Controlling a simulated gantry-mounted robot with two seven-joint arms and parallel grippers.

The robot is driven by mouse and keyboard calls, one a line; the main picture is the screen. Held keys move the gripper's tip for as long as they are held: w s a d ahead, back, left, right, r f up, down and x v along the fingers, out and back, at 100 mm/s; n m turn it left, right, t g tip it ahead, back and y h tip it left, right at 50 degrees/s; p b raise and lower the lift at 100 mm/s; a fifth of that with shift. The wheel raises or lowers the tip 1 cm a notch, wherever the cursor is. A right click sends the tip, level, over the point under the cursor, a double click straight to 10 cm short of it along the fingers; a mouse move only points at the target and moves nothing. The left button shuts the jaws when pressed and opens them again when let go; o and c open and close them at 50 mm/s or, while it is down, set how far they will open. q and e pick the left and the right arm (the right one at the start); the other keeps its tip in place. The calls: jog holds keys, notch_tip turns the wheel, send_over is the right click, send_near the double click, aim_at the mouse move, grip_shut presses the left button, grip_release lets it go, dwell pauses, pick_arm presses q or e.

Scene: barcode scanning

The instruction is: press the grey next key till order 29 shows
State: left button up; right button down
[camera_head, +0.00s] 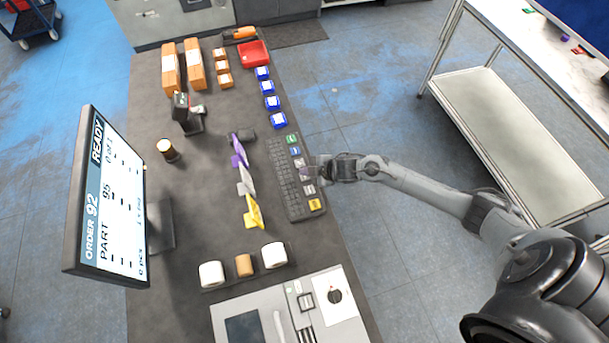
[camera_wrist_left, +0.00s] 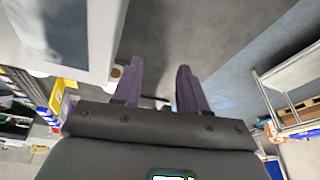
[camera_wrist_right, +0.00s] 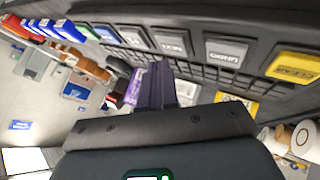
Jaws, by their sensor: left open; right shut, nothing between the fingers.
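The order screen (camera_head: 112,200) stands at the left in the head view, turned sideways; its text appears to read READY and ORDER 92. The dark keypad (camera_head: 283,178) lies at the table's right edge with a column of coloured and grey keys. The grey key (camera_wrist_right: 170,43) that seems to be marked NEXT sits between a grey key and the grey UNDO key (camera_wrist_right: 226,53). My right gripper (camera_head: 308,170) is shut and empty over the grey keys; its fingertips (camera_wrist_right: 155,72) show below the key row in the right wrist view. Contact is unclear. My left gripper (camera_wrist_left: 157,75) is open and empty.
The yellow CLEAR key (camera_wrist_right: 294,65) is at the keypad's near end. Purple, white and yellow items (camera_head: 244,180) lie left of the keypad. Blue boxes (camera_head: 270,102) and a red tray (camera_head: 254,54) stand beyond. A scanner (camera_head: 186,112) stands near the middle.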

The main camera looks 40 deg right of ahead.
jog(key=shift+f, duration=0.4)
dwell(0.3)
jog(key=shift+f+b, duration=0.45)
jog(key=shift+f, duration=0.05)
dwell(0.4)
jog(key=shift+r, duration=0.15)
jog(key=shift+r+p, duration=0.15)
jog(key=shift+p, duration=0.2)
jog(key=shift+r+p, duration=0.55)
jog(key=shift+r, duration=0.15)
